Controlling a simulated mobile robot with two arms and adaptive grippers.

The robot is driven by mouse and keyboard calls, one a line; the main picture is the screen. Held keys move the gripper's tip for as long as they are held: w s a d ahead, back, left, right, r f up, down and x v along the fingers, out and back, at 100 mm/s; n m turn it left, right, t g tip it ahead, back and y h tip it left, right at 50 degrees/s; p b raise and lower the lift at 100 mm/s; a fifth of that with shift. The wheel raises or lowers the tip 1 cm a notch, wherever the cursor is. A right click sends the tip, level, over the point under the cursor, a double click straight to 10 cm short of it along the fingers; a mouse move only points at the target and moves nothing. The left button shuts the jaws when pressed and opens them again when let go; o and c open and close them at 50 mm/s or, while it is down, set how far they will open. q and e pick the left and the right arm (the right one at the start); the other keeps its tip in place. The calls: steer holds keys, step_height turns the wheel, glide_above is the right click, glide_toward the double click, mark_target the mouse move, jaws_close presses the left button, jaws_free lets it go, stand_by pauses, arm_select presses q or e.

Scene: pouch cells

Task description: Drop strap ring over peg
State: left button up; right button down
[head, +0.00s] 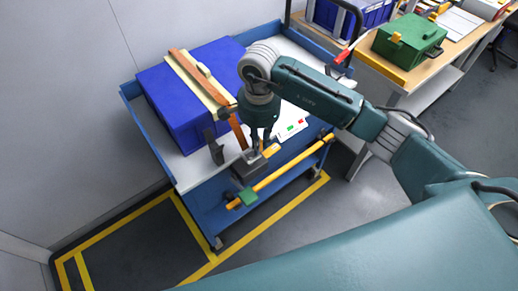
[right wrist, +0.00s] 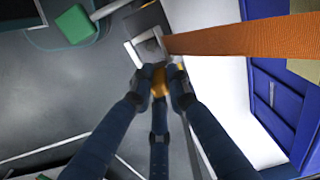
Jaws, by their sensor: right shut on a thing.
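A blue box (head: 185,105) on the cart has an orange strap (head: 188,68) over its top. The strap's end runs down the near side and shows in the right wrist view (right wrist: 250,37). A pale metal square piece, likely the strap ring (right wrist: 149,44), is at that end, just beyond my fingers. My right gripper (head: 262,147) is shut on a small yellow-orange piece (right wrist: 158,83) beside the ring. It is above the cart's front edge, near a dark block (head: 245,170). I cannot clearly make out the peg or whether the ring is around it. My left gripper is out of view.
A dark upright bracket (head: 215,150) stands left of my gripper. A white card (head: 293,122) lies on the cart. A bench with a green case (head: 409,38) is behind right.

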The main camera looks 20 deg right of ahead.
step_height(320, 180, down, 4)
steer(key=shift+f+p, duration=0.1)
steer(key=shift+p, duration=0.2)
steer(key=shift+f, duration=0.25)
steer(key=c, duration=2.1)
jaws_free()
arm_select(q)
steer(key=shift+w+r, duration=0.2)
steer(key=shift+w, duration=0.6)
arm_select(e)
steer(key=shift+o, duration=0.8)
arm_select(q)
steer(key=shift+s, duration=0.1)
